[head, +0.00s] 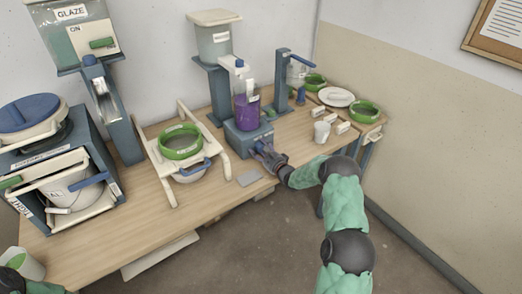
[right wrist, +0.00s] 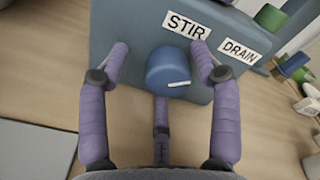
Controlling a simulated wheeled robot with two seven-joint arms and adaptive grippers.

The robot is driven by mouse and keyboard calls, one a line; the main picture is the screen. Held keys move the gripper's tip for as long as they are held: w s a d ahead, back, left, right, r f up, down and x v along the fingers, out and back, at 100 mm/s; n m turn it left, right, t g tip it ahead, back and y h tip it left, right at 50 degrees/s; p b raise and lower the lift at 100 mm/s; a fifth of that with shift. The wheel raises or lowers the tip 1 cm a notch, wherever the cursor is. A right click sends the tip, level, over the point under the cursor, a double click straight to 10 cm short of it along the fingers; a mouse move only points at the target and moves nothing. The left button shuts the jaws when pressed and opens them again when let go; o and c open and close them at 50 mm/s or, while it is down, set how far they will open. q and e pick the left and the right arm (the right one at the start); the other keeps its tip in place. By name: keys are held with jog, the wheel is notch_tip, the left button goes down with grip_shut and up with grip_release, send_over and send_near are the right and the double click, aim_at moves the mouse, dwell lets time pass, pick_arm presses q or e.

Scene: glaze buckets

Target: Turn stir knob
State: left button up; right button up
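The stir knob (right wrist: 168,70) is a blue round knob with a white mark, on the front of a blue-grey box (right wrist: 125,25) under a STIR label (right wrist: 187,26). In the head view the box (head: 240,138) carries a bottle of purple liquid (head: 246,112). My right gripper (right wrist: 162,68) is open, with purple fingers on the left and right of the knob and another finger below it. Whether any finger touches the knob I cannot tell. In the head view the right gripper (head: 263,150) is at the box front and mostly covers the knob. My left gripper is not clearly in view.
A DRAIN label (right wrist: 239,48) is right of STIR. A green-ringed sieve (head: 180,142) on a white frame stands left of the box. A grey flat plate (head: 249,177) lies in front.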

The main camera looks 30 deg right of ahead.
jog(key=shift+d, duration=0.2)
jog(key=shift+s+d+r, duration=0.1)
jog(key=shift+s, duration=0.4)
jog(key=s, duration=1.1)
jog(key=shift+d+r, duration=0.15)
jog(key=shift+d, duration=0.15)
